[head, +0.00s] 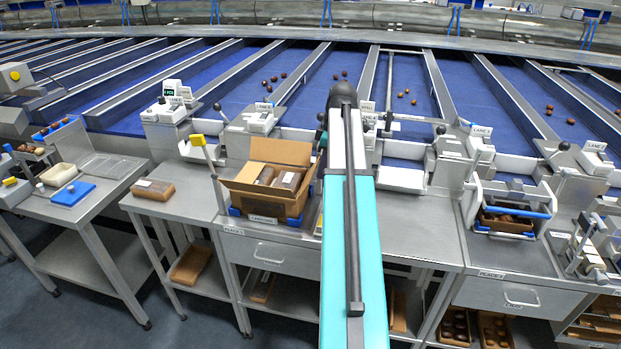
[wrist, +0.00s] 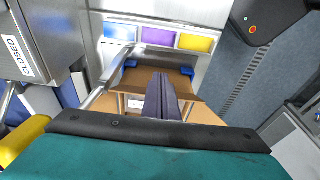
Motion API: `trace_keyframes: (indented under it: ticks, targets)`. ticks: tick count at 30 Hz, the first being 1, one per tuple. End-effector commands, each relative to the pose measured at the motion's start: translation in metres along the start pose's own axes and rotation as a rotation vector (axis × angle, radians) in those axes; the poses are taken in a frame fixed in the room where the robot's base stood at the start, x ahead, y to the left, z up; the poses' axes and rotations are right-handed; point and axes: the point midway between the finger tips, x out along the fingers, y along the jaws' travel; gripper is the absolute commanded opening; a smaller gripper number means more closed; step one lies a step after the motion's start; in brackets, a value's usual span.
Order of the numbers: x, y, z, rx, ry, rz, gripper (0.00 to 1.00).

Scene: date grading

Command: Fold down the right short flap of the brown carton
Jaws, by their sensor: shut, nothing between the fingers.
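The brown carton (head: 262,201) stands on the bench left of my arm in the head view, with brown packs (head: 267,176) inside. Its back flap (head: 280,151) stands raised and its front flap slants outward. The right short flap (head: 307,184) appears to stand up at the right end, close to my arm. In the wrist view my gripper (wrist: 165,97) is shut and empty, its fingers in front of brown carton board (wrist: 190,111). Whether they touch it I cannot tell. The fingertips are hidden behind my arm in the head view.
Blue corner holders (wrist: 187,70) sit by the carton. Blue, purple and yellow panels (wrist: 158,36) lie beyond it in the wrist view. A brown pack (head: 153,189) lies on the left stand. Bench to my arm's right (head: 420,225) is clear.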

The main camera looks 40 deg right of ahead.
Motion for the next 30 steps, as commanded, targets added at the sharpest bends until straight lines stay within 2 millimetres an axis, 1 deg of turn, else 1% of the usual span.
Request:
trace_keyframes:
  ticks: [5,30]
  targets:
    - [0.000,0.000,-0.003,-0.001,0.000,0.000,0.00]
    - [0.005,0.000,-0.040,-0.001,0.000,-0.001,0.00]
